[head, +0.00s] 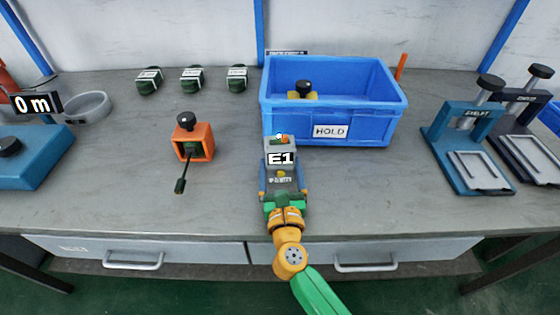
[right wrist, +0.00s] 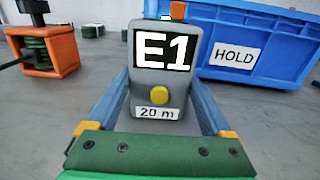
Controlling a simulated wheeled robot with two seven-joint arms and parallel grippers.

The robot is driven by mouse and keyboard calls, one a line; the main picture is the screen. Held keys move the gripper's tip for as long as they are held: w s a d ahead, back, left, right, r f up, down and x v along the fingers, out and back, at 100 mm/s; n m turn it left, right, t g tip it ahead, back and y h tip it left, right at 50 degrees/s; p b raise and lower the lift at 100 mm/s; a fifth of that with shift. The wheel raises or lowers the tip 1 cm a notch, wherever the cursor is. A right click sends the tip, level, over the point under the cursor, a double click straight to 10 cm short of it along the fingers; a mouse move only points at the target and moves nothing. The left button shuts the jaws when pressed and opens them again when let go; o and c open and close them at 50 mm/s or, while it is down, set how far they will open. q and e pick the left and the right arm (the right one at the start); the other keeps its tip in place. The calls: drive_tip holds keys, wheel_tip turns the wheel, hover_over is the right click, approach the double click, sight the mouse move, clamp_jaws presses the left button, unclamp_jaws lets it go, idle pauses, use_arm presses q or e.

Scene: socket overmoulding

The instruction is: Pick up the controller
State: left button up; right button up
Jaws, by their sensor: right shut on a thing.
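The controller (head: 281,172) is a grey box with a black "E1" display, a yellow button and a label. It also shows in the right wrist view (right wrist: 158,98), upright, with the label reading "20 m" and an orange part on top. My right gripper (head: 283,190) is shut on the controller, with one blue finger along each side. The fingers also show in the right wrist view (right wrist: 158,112). The controller is in front of the blue bin; I cannot tell whether its base touches the table. My left gripper is not in view.
A blue bin (head: 380,122) labelled HOLD stands just behind the controller. An orange block with a black knob (head: 201,149) and a cord is to the left. Several dark green items (head: 192,80) stand at the back.

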sight(280, 154)
drive_tip(key=r+p, duration=0.5)
drive_tip(key=shift+s+r, duration=0.2)
drive_tip(key=shift+s, duration=0.2)
drive_tip(key=s+r+p, duration=0.2)
drive_tip(key=p, duration=0.1)
drive_tip(key=s+r+p, duration=0.2)
drive_tip(key=r, duration=0.1)
drive_tip(key=shift+p, duration=0.4)
drive_tip(key=s+r, duration=0.2)
drive_tip(key=s, duration=0.7)
drive_tip(key=shift+r+p, duration=0.3)
drive_tip(key=shift+r, duration=0.05)
drive_tip(key=o, duration=0.8)
drive_tip(key=shift+s, duration=0.1)
drive_tip(key=c, duration=0.7)
drive_tip(key=shift+o, duration=0.2)
